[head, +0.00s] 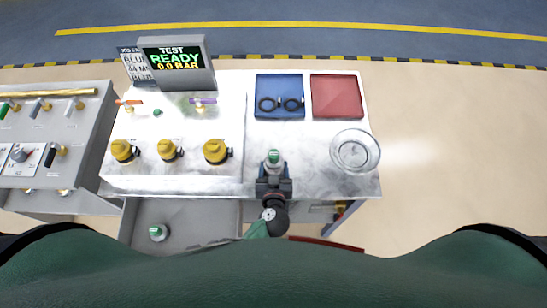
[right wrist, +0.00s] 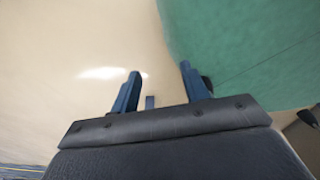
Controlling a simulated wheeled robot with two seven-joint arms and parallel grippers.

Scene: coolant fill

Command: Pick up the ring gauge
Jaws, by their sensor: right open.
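I cannot tell for certain which thing is the ring gauge. Two small dark rings (head: 268,104) (head: 291,104) lie side by side on the blue mat (head: 279,84) at the back of the bench. A larger round, pale, shiny dish or ring (head: 355,151) is at the bench's right. My left gripper (head: 273,169) is over the front of the bench, apparently shut on a green-topped fitting (head: 274,156). My right gripper (right wrist: 158,92) is open and empty in the right wrist view, above pale floor beside my green body. It does not show in the head view.
A red mat (head: 336,97) lies right of the blue one. Left are several yellow-capped fittings (head: 168,150) and a display (head: 177,63) reading READY, 0.0 BAR. Another green-topped fitting (head: 158,232) is in the grey bin below. Floor right of the bench is clear.

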